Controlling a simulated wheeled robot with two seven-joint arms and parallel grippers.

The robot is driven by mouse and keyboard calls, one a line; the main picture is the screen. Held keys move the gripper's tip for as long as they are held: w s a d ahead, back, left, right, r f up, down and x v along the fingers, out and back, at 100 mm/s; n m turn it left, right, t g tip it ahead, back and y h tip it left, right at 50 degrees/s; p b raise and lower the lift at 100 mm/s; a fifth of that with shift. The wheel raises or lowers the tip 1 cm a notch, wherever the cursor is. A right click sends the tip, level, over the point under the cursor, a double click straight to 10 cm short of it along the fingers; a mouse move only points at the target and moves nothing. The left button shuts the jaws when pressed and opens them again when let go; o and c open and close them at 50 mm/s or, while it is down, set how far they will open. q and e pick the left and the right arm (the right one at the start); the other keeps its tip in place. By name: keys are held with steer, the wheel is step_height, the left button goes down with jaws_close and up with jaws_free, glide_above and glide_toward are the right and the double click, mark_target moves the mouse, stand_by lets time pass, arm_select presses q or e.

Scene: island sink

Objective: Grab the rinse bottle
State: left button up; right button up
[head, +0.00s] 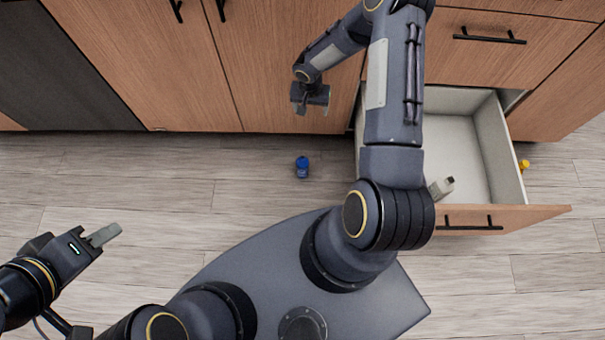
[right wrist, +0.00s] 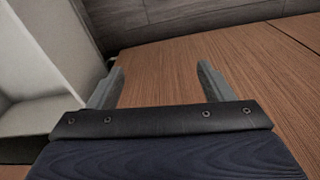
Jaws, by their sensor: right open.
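A small blue bottle (head: 302,166) stands or lies on the floor in front of the cabinets; I cannot tell if it is the rinse bottle. A pale object with a dark tip (head: 441,187) shows at the open drawer's front, partly hidden by my right arm; I cannot tell what it is. My right gripper (head: 310,97) is by the cabinet doors, above the blue bottle in the picture. The right wrist view shows its jaws (right wrist: 160,82) open and empty, facing wood. My left gripper (head: 104,235) is over the floor at the lower left; its jaw gap cannot be made out.
An open drawer (head: 497,145) with pale walls juts out at the right, partly behind my right arm. A small yellow object (head: 523,165) is beside it. Wooden cabinet doors (head: 145,60) line the back. The floor (head: 130,185) at the left is clear.

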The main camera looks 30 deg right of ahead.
mark_target(303, 157)
steer(key=shift+m+g+y, duration=0.4)
steer(key=shift+m+y, duration=0.1)
steer(key=shift+m, duration=0.1)
steer(key=s+a+f+b, duration=0.1)
steer(key=f, duration=0.6)
steer(key=s+a+f+b, duration=0.1)
steer(key=a+f+b, duration=0.1)
steer(key=f, duration=0.6)
steer(key=s+a+f+b, duration=0.1)
steer(key=f, duration=0.6)
steer(key=shift+s+a+f, duration=0.1)
steer(key=shift+a+f, duration=0.2)
step_height(303, 157, down, 7)
steer(key=b, duration=0.4)
steer(key=shift+a+f, duration=0.1)
steer(key=shift+f, duration=0.1)
arm_select(q)
step_height(303, 157, down, 10)
steer(key=shift+r, duration=0.15)
steer(key=shift+s, duration=0.1)
arm_select(e)
steer(key=shift+r, duration=0.1)
steer(key=c, duration=1.2)
